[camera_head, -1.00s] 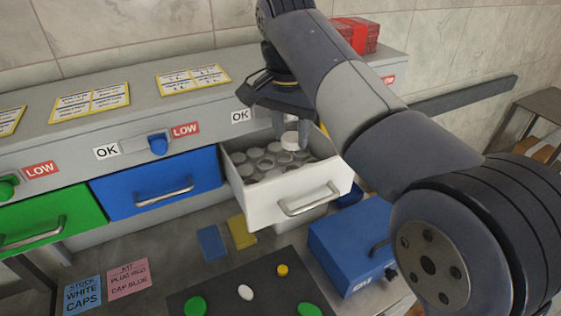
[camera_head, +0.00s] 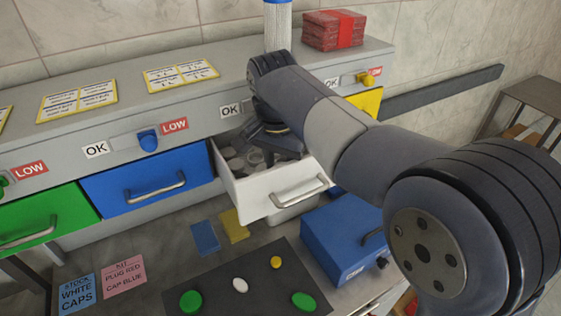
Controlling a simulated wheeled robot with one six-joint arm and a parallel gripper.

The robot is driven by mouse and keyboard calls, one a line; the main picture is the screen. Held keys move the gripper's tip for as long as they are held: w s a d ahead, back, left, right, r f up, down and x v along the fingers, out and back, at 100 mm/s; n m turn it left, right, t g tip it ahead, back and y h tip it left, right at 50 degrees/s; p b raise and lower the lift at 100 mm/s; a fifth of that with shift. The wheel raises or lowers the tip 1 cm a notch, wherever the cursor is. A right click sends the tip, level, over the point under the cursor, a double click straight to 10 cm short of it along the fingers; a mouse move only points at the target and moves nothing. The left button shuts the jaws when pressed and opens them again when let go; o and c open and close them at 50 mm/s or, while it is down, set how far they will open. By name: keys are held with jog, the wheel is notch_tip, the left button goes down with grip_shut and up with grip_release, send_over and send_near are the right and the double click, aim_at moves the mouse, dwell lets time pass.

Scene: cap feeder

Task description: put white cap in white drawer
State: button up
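The white drawer (camera_head: 265,200) stands pulled open and holds several whitish-grey round caps (camera_head: 236,163). My gripper (camera_head: 268,150) is pointed down at the drawer, over its back right part. Its fingertips are mostly hidden by its own body and the arm, so I cannot tell whether it is open or shut, or whether a cap is between them. A small white oval piece (camera_head: 240,285) lies on the dark mat (camera_head: 215,275) on the worktop.
A shut blue drawer (camera_head: 150,185) and a green drawer (camera_head: 40,222) are to the left. A blue box (camera_head: 340,238) stands right of the mat. Green discs (camera_head: 191,301) and a yellow piece (camera_head: 276,262) lie on the mat. Red packs (camera_head: 334,30) sit on top.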

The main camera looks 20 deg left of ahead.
jog(key=shift+f, duration=0.2)
jog(key=o, duration=0.7)
jog(key=shift+r, duration=0.1)
jog(key=r, duration=0.4)
jog(key=s+r, duration=0.1)
jog(key=r, duration=0.7)
jog(key=shift+s+a+r+b, duration=0.1)
jog(key=shift+s+b, duration=0.15)
jog(key=shift+b, duration=0.1)
